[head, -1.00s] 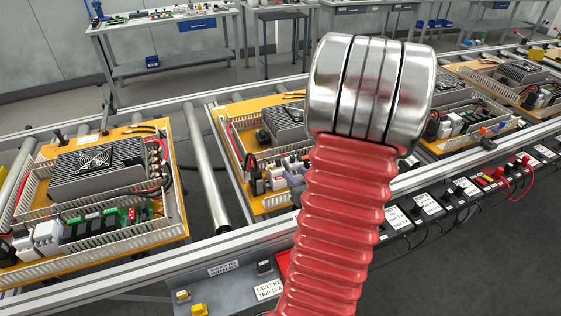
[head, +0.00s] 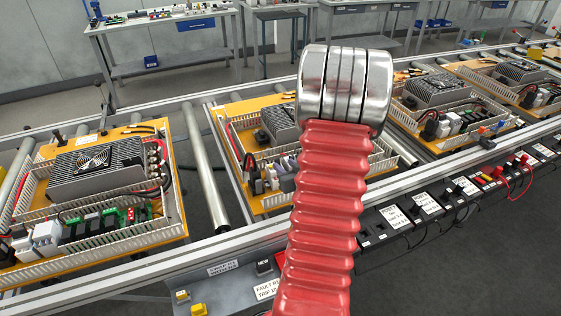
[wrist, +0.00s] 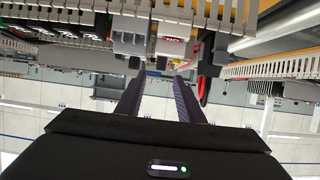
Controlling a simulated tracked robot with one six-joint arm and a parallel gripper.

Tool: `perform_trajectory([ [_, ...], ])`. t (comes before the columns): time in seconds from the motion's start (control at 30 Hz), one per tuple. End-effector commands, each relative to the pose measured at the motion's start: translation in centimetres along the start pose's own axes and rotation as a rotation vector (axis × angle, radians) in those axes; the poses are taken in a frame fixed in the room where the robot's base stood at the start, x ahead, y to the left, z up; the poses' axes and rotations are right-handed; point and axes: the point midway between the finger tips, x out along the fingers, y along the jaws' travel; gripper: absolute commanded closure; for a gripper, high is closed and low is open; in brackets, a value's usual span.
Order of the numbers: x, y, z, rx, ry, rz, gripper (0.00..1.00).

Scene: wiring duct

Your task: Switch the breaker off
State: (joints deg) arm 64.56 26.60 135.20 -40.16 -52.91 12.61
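In the wrist view, my gripper (wrist: 160,80) points at a row of modules on a board. Its two dark fingers are apart, with nothing seen between them. A pale grey block (wrist: 130,38) and a white block with a red mark (wrist: 174,40) sit just beyond the fingertips. Which one is the breaker, and how its lever stands, I cannot tell. Contact is not clear either. In the head view, my red arm hides the gripper and part of the middle board (head: 222,140), where small white and grey modules (head: 272,180) show.
Another orange board (head: 172,205) with a fan unit lies at the left. More boards (head: 432,100) stand to the right on the conveyor. A metal rail (head: 120,268) and a dark panel with labels and switches (head: 425,205) run along the front. White slotted ducts (wrist: 272,70) border the modules.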

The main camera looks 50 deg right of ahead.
Motion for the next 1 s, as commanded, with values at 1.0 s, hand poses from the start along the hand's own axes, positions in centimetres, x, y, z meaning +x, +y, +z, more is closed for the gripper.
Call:
perform_trajectory([
  [1.0,5.7,-0.1,0.0,-0.001,0.0,-0.001,0.8],
])
